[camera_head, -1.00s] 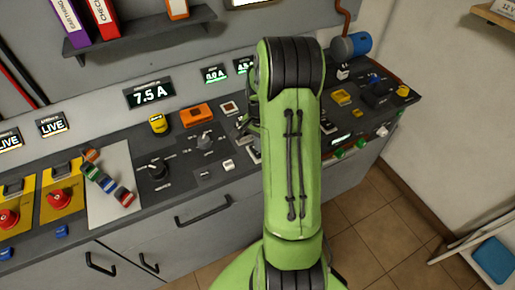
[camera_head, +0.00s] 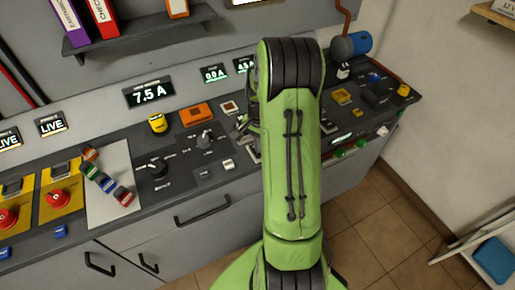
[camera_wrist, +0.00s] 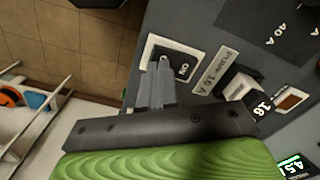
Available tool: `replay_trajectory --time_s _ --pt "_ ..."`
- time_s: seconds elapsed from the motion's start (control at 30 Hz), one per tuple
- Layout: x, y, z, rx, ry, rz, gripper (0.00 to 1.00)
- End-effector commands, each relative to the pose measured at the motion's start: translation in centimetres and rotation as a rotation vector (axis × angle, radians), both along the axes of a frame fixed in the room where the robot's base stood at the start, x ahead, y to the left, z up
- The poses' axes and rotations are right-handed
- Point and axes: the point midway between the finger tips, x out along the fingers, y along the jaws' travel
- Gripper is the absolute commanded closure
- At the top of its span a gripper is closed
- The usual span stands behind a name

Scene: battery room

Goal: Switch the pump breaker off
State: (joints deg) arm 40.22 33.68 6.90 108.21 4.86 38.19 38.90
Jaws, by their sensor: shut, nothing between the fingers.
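The pump breaker (camera_wrist: 181,60) is a dark rocker in a white frame in the wrist view, with "ON" readable on its face. A "PUMP 16 A" label (camera_wrist: 214,71) lies beside it. My gripper (camera_wrist: 158,78) is shut and empty, its grey fingertips over the left part of the breaker. They overlap the rocker in the picture; I cannot tell whether they touch it. The fingers hide part of the rocker and frame.
A black-and-white device (camera_wrist: 240,93) marked 16 stands close to the label. In the head view, a rotary switch (camera_head: 157,168), an orange block (camera_head: 196,113) and a yellow knob (camera_head: 157,123) sit left of my arm. A shelf with binders (camera_head: 140,36) hangs above.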

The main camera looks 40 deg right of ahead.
Motion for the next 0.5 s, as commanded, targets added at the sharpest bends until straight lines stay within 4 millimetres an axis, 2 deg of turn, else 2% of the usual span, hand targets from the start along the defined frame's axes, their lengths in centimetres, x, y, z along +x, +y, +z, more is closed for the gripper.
replay_trajectory --time_s 0.5 --pt "0.0 0.01 -0.86 0.0 0.0 0.0 1.0"
